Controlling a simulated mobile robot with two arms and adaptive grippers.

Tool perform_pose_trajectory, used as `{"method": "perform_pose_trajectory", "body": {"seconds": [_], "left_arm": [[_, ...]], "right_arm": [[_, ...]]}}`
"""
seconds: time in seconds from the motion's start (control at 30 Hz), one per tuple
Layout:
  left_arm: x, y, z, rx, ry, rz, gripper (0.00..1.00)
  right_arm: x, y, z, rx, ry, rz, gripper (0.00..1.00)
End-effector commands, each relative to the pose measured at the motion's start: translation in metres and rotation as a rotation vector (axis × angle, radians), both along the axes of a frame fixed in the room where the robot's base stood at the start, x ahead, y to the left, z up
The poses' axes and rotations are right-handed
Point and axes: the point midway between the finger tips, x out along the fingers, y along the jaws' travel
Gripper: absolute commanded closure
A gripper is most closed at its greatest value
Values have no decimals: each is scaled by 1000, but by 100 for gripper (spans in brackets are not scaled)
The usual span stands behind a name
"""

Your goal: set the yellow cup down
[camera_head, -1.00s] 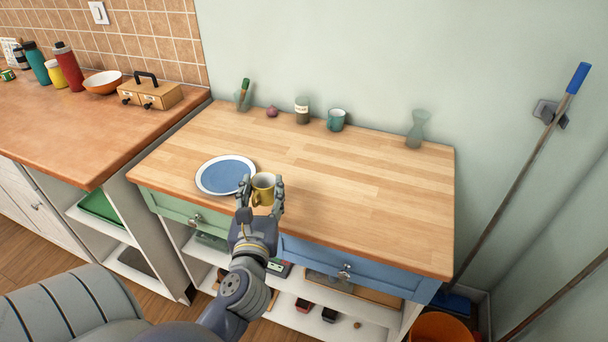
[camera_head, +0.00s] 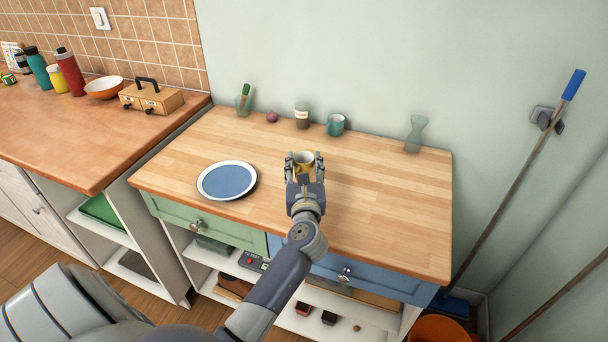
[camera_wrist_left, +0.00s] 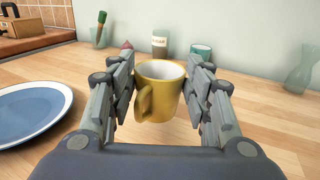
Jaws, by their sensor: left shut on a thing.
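The yellow cup (camera_head: 304,160) is upright between the fingers of my left gripper (camera_head: 304,165), over the middle of the wooden worktop (camera_head: 380,200). In the left wrist view the cup (camera_wrist_left: 160,90) sits between both fingers (camera_wrist_left: 160,95), its handle toward the palm and slightly left. The left gripper is shut on it. I cannot tell whether the cup's base touches the wood. My right gripper is not in view.
A blue plate with a white rim (camera_head: 227,181) lies to the left. Along the back stand a glass with a green item (camera_head: 244,98), an onion (camera_head: 271,117), a jar (camera_head: 302,116), a teal mug (camera_head: 336,125) and a glass carafe (camera_head: 414,134). The worktop's right side is clear.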

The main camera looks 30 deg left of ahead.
Motion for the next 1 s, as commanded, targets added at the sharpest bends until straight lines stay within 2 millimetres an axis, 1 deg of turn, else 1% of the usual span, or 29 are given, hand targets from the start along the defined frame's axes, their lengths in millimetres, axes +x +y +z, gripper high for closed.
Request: {"method": "perform_pose_trajectory", "body": {"seconds": [0.03,0.1,0.2,0.47,0.63,0.67,0.7,0.73,0.77,1.0], "left_arm": [[0,0,-9,1,5,-1,80],[0,0,-20,1,5,-2,80],[0,0,-30,2,3,-1,80],[0,0,-31,0,0,-1,80],[-1,0,-37,-1,1,-1,80],[-1,0,-37,-1,1,-1,51],[-1,0,-36,-1,1,-2,42],[-1,0,-36,-1,1,-2,36],[-1,0,-36,-1,1,-2,34],[-1,0,-36,-1,1,-1,34]], "right_arm": [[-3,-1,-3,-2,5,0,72],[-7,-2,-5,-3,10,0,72],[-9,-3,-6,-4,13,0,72],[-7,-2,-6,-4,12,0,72],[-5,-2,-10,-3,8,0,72],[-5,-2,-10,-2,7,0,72],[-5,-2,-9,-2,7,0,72],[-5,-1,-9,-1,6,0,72],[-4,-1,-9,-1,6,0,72],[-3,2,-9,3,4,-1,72]]}}
